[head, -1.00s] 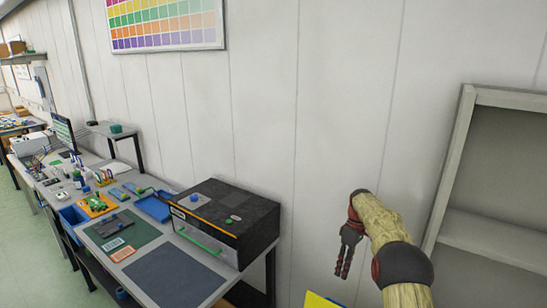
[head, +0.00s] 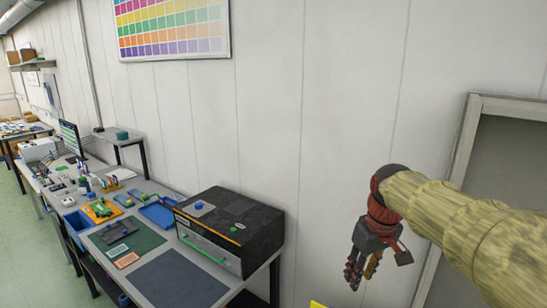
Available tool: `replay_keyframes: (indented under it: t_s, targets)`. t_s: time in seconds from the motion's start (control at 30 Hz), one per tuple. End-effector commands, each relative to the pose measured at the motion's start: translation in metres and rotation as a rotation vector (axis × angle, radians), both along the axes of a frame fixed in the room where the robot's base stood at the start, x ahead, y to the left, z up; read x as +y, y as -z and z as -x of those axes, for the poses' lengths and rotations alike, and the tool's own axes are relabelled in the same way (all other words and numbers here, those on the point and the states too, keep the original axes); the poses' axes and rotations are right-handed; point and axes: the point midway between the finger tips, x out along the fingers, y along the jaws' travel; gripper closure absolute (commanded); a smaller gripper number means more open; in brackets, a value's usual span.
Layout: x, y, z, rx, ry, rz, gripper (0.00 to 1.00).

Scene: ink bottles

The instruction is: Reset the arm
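My arm, in a yellowish textured sleeve, reaches in from the right edge of the head view. My gripper (head: 362,272) hangs from its dark red wrist and points down, in front of the white wall. Its fingers look close together, but they are small and seen at an angle, so I cannot tell whether they are open or shut. I see nothing clearly held in them. The gripper is to the right of the workbench and apart from it.
A long workbench (head: 178,281) runs along the wall at left. A black box (head: 232,226) with a green handle stands at its near right end. A grey shelf frame (head: 463,150) stands at right, partly behind my arm. Green floor (head: 30,262) is open at left.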

Motion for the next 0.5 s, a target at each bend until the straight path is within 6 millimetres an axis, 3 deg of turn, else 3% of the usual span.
replay_keyframes:
  t_s: [0.03,0.23,0.5]
  targets:
    - [0.003,-0.006,0.018,-0.021,0.02,0.0,0.72]
    - [0.011,-0.012,0.084,-0.094,0.113,-0.009,0.72]
    - [0.019,0.002,0.168,-0.197,0.235,-0.04,0.72]
